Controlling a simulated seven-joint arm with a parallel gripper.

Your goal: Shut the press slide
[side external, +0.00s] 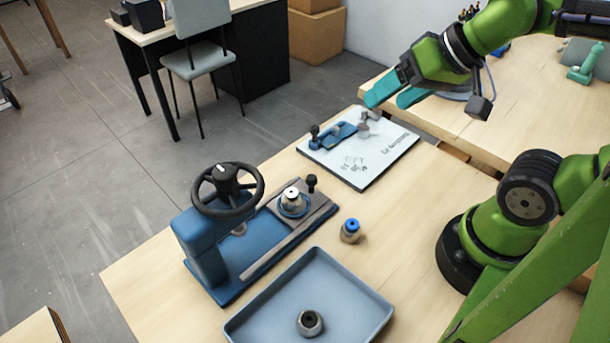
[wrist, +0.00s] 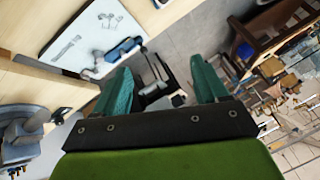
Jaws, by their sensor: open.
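The blue press (side external: 205,245) stands on the table with a black handwheel (side external: 228,190) on top. Its grey slide (side external: 318,207) sits out at the right end of the base, clear of the wheel column. The slide carries a pale fitting with a blue ring (side external: 292,200) and has a black knob (side external: 312,182) at its far edge.
A white board (side external: 385,160) with a blue fixture (side external: 333,136) lies behind the press. A blue-capped part (side external: 350,230) stands right of the press. A blue tray (side external: 265,325) in front holds a grey ring-shaped part (side external: 310,322).

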